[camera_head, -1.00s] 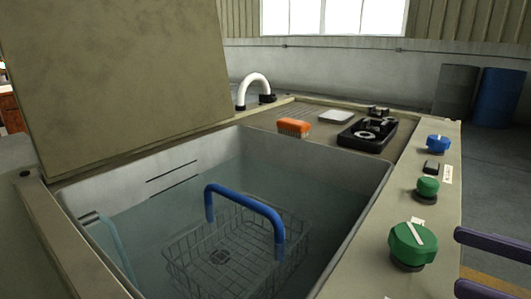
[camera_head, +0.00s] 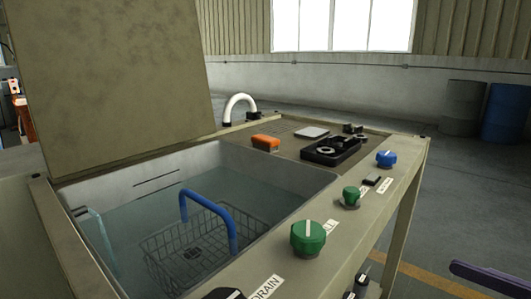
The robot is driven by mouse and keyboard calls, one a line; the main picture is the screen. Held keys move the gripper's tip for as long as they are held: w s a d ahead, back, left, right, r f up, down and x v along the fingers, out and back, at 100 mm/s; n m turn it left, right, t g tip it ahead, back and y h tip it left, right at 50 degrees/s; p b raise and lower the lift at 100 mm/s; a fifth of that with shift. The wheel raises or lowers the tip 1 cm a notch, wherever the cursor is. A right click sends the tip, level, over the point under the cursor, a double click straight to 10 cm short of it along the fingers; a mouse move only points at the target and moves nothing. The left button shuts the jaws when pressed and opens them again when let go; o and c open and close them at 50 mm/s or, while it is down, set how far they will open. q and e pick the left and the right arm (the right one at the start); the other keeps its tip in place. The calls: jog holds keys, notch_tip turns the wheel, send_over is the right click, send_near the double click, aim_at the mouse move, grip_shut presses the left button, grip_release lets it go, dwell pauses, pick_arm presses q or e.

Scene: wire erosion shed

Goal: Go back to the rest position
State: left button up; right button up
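One of my grippers (camera_head: 485,276) shows at the lower right edge as a dark purple finger, in clear air to the right of the wash tank. It comes in from the right, so I take it as my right gripper. Only one finger is in the picture, so its opening cannot be read. My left gripper is not in view. The tank (camera_head: 285,170) holds water and a wire basket (camera_head: 185,250) with a blue handle (camera_head: 225,216), standing in the water.
An orange brush (camera_head: 265,143) and a black tray of metal parts (camera_head: 331,150) lie on the back ledge. A raised lid (camera_head: 120,85) stands left. Floor right is open.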

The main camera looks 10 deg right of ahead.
jog(key=s+a+r+m+g+h+p, duration=0.3)
jog(key=s+r+g+h+p, duration=0.2)
jog(key=s+r+p, duration=0.4)
jog(key=s+a+r+m+g+h+p, duration=0.2)
jog(key=s+a+r+g+h+p, duration=0.25)
jog(key=r+p, duration=0.55)
notch_tip(320, 180, up, 32)
jog(key=d+p, duration=0.1)
jog(key=p, duration=3.5)
jog(key=shift+w+r+g+p, duration=0.2)
jog(key=shift+w+g+p, duration=0.05)
jog(key=shift+g+p, duration=0.2)
